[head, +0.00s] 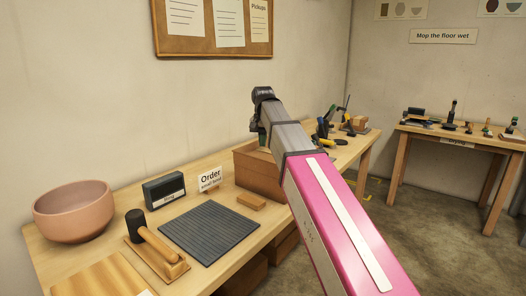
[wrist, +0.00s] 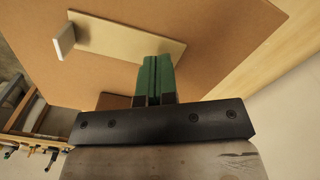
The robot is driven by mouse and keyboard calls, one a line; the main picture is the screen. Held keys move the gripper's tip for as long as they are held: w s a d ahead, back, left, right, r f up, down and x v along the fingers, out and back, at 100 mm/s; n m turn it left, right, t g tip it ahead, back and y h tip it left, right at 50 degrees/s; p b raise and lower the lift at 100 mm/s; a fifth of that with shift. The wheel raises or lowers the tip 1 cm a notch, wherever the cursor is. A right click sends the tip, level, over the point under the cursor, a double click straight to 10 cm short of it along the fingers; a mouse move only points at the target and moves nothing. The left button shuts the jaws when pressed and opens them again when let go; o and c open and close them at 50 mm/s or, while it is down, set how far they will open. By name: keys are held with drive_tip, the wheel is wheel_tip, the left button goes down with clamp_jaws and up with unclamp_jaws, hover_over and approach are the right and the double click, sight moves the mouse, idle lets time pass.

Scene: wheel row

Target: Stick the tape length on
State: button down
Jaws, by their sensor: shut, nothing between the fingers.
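My gripper (wrist: 156,62) has green fingers pressed together with nothing between them. In the wrist view they point at a brown board-like surface (wrist: 215,70), and their tips overlap the edge of a pale beige flat strip (wrist: 115,35) in the picture. I cannot tell whether they touch it. A small grey upright piece (wrist: 64,41) stands at the strip's left end. I cannot tell whether either is the tape length. In the head view my gripper (head: 263,142) is above the brown box (head: 262,172) on the bench, partly hidden by my arm.
The bench holds a pink bowl (head: 74,211), a dark labelled box (head: 164,187), an Order sign (head: 210,179), a dark ribbed mat (head: 210,234), a mallet (head: 155,243) and a wooden block (head: 251,201). Tools lie beyond my arm. A second table (head: 462,137) stands right.

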drive_tip(key=shift+r, duration=2.4)
